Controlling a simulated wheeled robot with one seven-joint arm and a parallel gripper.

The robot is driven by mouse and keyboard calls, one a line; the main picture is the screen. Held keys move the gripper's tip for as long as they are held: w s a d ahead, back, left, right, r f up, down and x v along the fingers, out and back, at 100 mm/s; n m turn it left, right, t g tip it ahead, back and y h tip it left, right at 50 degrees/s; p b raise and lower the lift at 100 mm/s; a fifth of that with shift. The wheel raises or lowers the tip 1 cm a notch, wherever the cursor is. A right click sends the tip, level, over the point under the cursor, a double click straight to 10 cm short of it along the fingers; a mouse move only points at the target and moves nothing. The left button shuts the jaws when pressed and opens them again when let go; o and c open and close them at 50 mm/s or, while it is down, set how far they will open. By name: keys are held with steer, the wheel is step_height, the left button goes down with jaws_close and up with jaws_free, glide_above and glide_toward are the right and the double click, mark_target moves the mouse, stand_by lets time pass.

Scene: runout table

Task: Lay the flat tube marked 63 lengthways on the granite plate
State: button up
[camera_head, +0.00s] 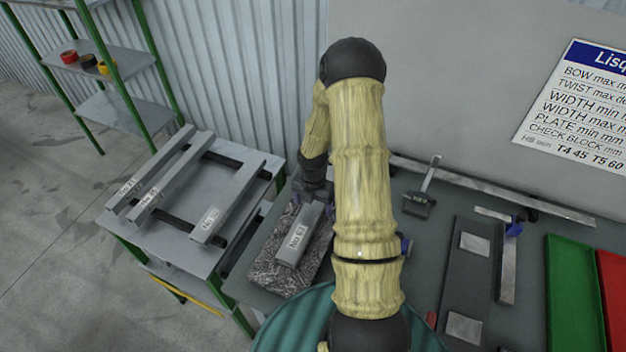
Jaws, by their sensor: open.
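A grey flat tube (298,239) with a white label lies on the speckled granite plate (266,272), its length running roughly along the plate. Its label is too small to read surely, so I cannot confirm that it is marked 63. My gripper (313,203) is open at the far end of this tube, with its fingers low beside it. My arm hides part of that area, and I cannot tell whether the fingers touch the tube.
Several labelled tubes lie on a rack (178,263) at the left. A square (420,198), a dark plate with two bright pads (462,285), a caliper-like tool (508,262), and green (575,295) and red (613,290) trays are at the right. A wall stands behind.

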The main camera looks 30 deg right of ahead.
step_height(320, 180, up, 16)
steer(key=b, duration=0.1)
steer(key=shift+b, duration=0.35)
